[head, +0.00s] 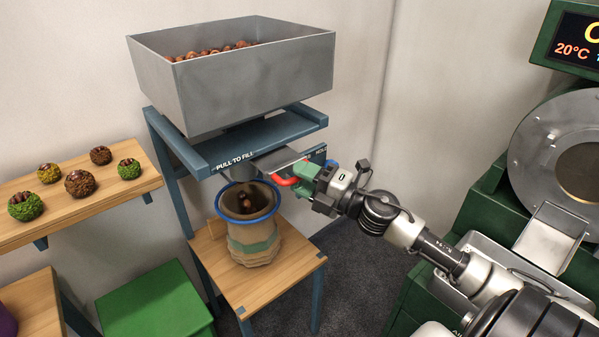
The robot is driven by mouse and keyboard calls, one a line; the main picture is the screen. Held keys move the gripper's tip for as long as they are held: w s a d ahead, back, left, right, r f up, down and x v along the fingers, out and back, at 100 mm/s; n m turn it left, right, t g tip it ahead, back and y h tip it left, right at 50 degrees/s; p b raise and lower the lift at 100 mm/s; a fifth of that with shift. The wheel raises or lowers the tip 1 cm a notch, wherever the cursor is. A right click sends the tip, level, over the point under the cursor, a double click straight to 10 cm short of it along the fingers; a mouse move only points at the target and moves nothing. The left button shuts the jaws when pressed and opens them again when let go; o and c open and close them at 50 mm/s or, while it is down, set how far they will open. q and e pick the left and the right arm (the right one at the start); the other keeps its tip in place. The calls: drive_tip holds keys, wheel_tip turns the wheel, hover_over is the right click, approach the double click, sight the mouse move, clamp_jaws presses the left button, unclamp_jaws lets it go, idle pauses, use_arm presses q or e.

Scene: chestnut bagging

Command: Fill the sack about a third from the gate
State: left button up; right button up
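The sack (257,240) stands upright on a small wooden stand, its mouth held open by a blue ring, with a few brown chestnuts (245,203) visible in its mouth. Above it hangs the grey hopper (240,85) with chestnuts in it. The gate plate (276,160) sticks out beneath the hopper, beside the words PULL TO FILL, and has a red handle (287,181). My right gripper (300,178) is at the red handle, its fingers around it and apparently closed on it. My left gripper is not in view.
A wooden shelf (85,215) on the left holds several green and brown chestnut burrs. A green box (155,303) stands below it. A green machine with a round drum (560,150) and a display stands on the right.

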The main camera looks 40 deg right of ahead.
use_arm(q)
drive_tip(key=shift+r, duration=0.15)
use_arm(e)
drive_tip(key=shift+w+a, duration=0.2)
drive_tip(key=shift+w, duration=0.15)
clamp_jaws()
